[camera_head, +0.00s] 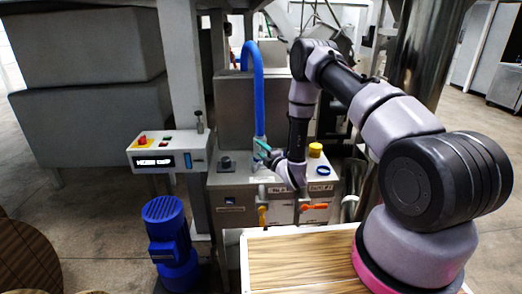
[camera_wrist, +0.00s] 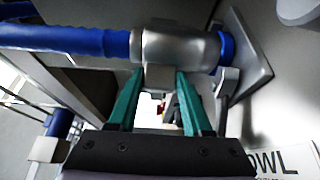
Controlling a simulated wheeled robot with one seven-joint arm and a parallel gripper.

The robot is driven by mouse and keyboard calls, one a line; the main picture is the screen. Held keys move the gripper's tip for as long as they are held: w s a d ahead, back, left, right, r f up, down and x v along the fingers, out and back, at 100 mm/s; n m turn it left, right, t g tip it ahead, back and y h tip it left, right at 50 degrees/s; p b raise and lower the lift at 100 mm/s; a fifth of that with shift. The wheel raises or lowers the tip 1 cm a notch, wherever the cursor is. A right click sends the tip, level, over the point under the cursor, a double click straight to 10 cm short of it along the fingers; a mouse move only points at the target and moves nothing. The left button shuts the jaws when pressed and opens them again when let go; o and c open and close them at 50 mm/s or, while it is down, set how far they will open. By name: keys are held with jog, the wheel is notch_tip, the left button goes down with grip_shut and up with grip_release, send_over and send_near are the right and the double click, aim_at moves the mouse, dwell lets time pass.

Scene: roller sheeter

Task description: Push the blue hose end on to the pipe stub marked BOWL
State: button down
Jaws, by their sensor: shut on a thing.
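The blue hose (camera_head: 259,95) arches up and comes down to a silver end sleeve (camera_head: 260,142). In the wrist view the hose (camera_wrist: 65,38) runs in from the left into the sleeve (camera_wrist: 178,46). My gripper (camera_head: 265,153) has its green fingers either side of a small metal block under the sleeve, and they also show in the wrist view (camera_wrist: 160,78). A blue ring (camera_wrist: 227,47) lies between the sleeve and a grey flange plate (camera_wrist: 252,62), in line with the sleeve. Any pipe stub inside is hidden. A label reading "OWL" (camera_wrist: 270,162), its start cut off, is beside the flange.
The grey machine box carries a black knob (camera_head: 225,162), a yellow cap (camera_head: 315,149) and two orange-handled levers, left (camera_head: 262,216) and right (camera_head: 314,206). A control box (camera_head: 165,158) stands left, with a blue motor (camera_head: 167,235) below. A wood-topped table (camera_head: 300,262) is in front.

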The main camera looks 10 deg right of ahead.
jog(key=shift+c, duration=1.2)
grip_release()
jog(key=shift+s+d+f, duration=0.1)
jog(key=shift+f, duration=0.05)
jog(key=shift+s+d, duration=0.2)
jog(key=shift+s, duration=0.1)
jog(key=v, duration=0.9)
jog(key=shift+s+d, duration=0.1)
jog(key=shift+s, duration=0.3)
